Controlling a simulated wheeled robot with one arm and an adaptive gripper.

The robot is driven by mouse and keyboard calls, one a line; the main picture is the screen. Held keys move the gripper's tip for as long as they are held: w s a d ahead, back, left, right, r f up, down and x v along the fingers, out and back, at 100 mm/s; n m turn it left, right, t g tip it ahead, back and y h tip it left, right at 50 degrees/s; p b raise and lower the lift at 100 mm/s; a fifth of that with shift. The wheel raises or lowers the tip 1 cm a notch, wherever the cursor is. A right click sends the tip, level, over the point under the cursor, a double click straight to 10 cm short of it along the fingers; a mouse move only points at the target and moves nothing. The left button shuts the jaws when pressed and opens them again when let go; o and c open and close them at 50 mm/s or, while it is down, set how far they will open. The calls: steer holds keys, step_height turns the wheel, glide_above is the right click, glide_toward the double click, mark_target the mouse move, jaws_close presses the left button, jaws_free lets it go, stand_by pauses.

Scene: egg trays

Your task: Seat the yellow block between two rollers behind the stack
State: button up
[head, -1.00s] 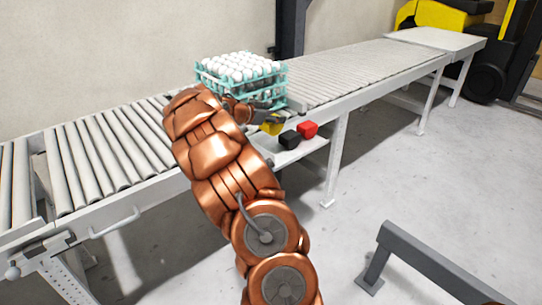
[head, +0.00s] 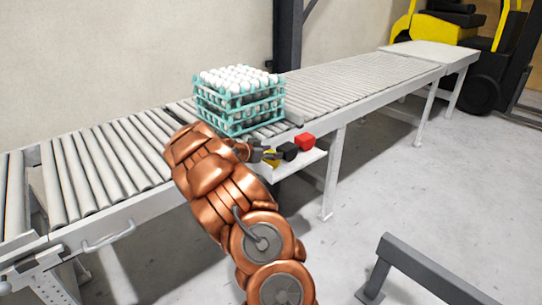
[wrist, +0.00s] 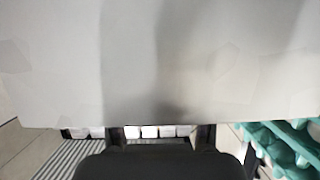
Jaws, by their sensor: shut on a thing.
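The yellow block (head: 272,162) shows only in part in the head view, at the fingers of my gripper (head: 264,154). My gripper is shut on it, low over the side shelf, left of the black block. I cannot tell whether the block touches the shelf. In the wrist view my gripper's fingers (wrist: 162,136) show, but the block cannot be made out. The stack of teal trays with white eggs (head: 230,127) stands on the roller conveyor (head: 110,160), behind my gripper. The rollers directly behind the stack are hidden.
A black block (head: 288,151) and a red block (head: 305,141) sit on the white side shelf (head: 307,160). A dark post (head: 287,40) rises behind the conveyor. A pale surface (wrist: 160,60) fills most of the wrist view. Bare rollers lie on both sides of the stack.

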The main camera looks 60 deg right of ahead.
steer(key=shift+b, duration=0.3)
steer(key=o, duration=1.4)
steer(key=shift+r+p, duration=0.15)
steer(key=shift+p, duration=0.75)
steer(key=shift+p, duration=0.8)
steer(key=w+b+v, duration=0.1)
steer(key=b+v, duration=0.1)
steer(key=v, duration=0.5)
steer(key=shift+a, duration=0.25)
